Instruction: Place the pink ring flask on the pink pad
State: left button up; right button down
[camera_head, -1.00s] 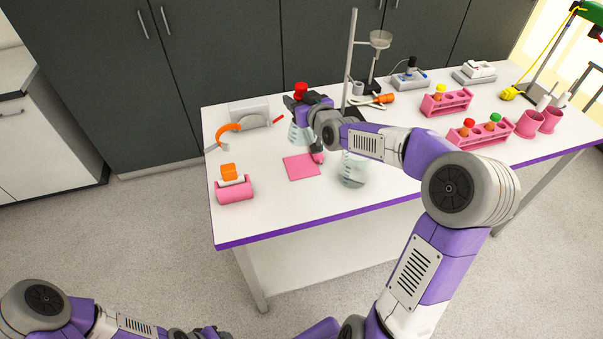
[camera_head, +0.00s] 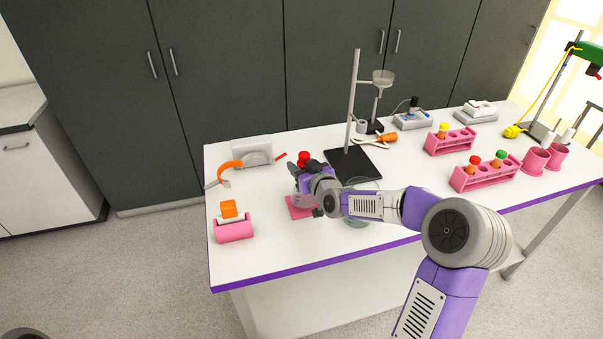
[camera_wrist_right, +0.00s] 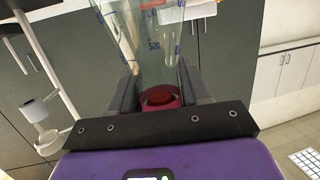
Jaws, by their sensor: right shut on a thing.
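A second clear flask (camera_head: 357,216) stands right of the pad, partly hidden by my right arm. My left gripper is out of view.
A pink and orange item (camera_head: 233,227) stands left of the pad. A grey box (camera_head: 252,150) and orange-handled tool (camera_head: 228,167) lie behind. A stand with a black base (camera_head: 352,163) is behind my wrist. Pink tube racks (camera_head: 485,172) stand at right.

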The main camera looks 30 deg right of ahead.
jog(key=shift+f, duration=0.95)
jog(key=shift+f, duration=0.1)
jog(key=c, duration=0.5)
grip_release()
jog(key=s, duration=0.4)
jog(key=s+r+p, duration=0.1)
jog(key=s, duration=0.3)
jog(key=s+r+p, duration=0.1)
jog(key=s, duration=0.2)
jog(key=shift+s+a+r, duration=0.25)
jog(key=shift+s, duration=0.15)
